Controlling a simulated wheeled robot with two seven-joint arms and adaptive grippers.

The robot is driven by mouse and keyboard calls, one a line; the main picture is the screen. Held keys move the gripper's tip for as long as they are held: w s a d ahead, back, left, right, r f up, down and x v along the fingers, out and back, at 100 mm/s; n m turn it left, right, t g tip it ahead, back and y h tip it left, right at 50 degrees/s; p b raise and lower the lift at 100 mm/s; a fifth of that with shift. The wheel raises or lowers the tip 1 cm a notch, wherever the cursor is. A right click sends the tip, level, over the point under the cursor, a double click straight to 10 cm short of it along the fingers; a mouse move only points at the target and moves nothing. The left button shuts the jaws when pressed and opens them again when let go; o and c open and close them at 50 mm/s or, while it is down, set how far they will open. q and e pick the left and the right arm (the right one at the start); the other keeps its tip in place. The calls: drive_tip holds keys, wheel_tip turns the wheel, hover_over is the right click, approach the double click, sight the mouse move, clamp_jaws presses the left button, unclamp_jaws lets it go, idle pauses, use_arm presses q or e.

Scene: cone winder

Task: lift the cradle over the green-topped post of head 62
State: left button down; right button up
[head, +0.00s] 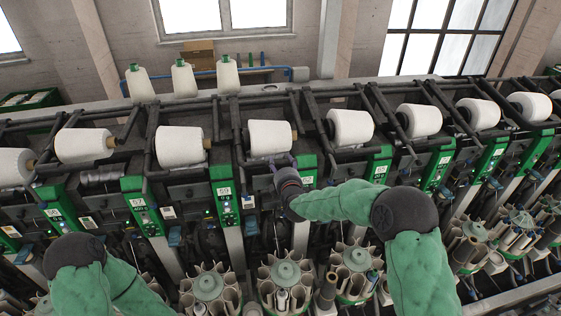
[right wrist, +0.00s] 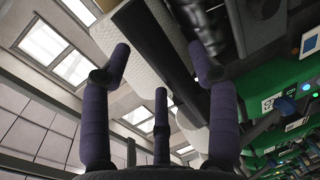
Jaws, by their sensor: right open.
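My right gripper (head: 283,165) is in front of the machine's middle, just below a white yarn package (head: 270,138) on its dark cradle. In the right wrist view its purple fingers (right wrist: 160,72) are spread open. A dark cradle bar (right wrist: 160,55) passes beyond and between them, with the white package (right wrist: 110,30) alongside; I cannot tell whether they touch. Head numbers on the green panels (head: 224,198) are too small to read surely, so head 62 is not certain. No green-topped post can be singled out. My left gripper is out of view; only that arm shows at lower left.
Neighbouring packages, such as one to the right (head: 350,127), stand close on both sides. Round bobbin magazines with green hubs (head: 288,271) line the front below. White cones (head: 183,78) stand on top behind. Free air lies above the packages.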

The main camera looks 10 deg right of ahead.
drive_tip(key=shift+w+f, duration=0.2)
drive_tip(key=shift+w, duration=0.95)
clamp_jaws()
drive_tip(key=shift+r, duration=0.1)
